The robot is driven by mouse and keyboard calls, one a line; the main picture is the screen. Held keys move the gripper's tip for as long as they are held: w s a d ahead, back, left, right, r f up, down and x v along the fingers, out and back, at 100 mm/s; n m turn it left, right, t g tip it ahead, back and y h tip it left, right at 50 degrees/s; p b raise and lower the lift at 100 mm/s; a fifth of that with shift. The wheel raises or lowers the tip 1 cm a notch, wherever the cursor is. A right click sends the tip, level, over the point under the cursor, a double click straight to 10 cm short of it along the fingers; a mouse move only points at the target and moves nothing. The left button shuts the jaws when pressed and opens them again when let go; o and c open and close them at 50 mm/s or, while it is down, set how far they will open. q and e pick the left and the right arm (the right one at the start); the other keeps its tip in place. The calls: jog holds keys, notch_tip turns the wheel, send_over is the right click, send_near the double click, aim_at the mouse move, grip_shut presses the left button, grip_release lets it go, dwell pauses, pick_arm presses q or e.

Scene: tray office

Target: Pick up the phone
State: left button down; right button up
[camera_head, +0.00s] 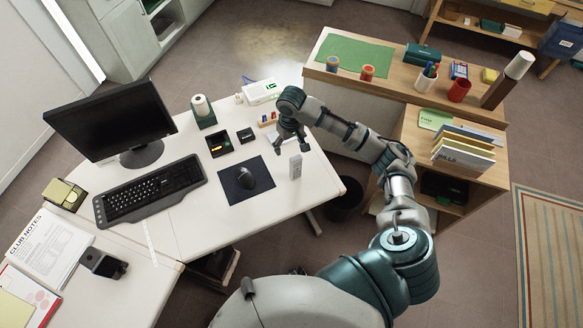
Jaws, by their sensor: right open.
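A small light grey upright slab (295,166), which looks like the phone, stands near the right edge of the white desk (205,230). My right gripper (291,148) is open and points down just above and behind the slab, with its fingers apart. The gripper looks empty, and I cannot tell whether a finger touches the slab. My right arm reaches in from the lower right. My left gripper is not in view.
A mouse (246,178) on a dark mat (233,190) lies left of the slab. A wooden counter (395,93) with cups and folders is at the right.

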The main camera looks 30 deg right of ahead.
aim_at(294, 157)
jog(key=shift+m, duration=0.3)
jog(key=f, duration=0.3)
jog(key=d+f, duration=0.1)
jog(key=f, duration=0.2)
jog(key=d+f, duration=0.1)
jog(key=f, duration=0.2)
jog(key=shift+w+d+b, duration=0.15)
jog(key=shift+w+b, duration=0.15)
jog(key=f, duration=0.5)
jog(key=shift+s+d+f, duration=0.25)
jog(key=shift+s+d, duration=0.05)
jog(key=shift+d, duration=0.1)
jog(key=shift+a, duration=0.15)
jog(key=shift+a+r, duration=0.1)
jog(key=shift+a, duration=0.05)
jog(key=c, duration=1.4)
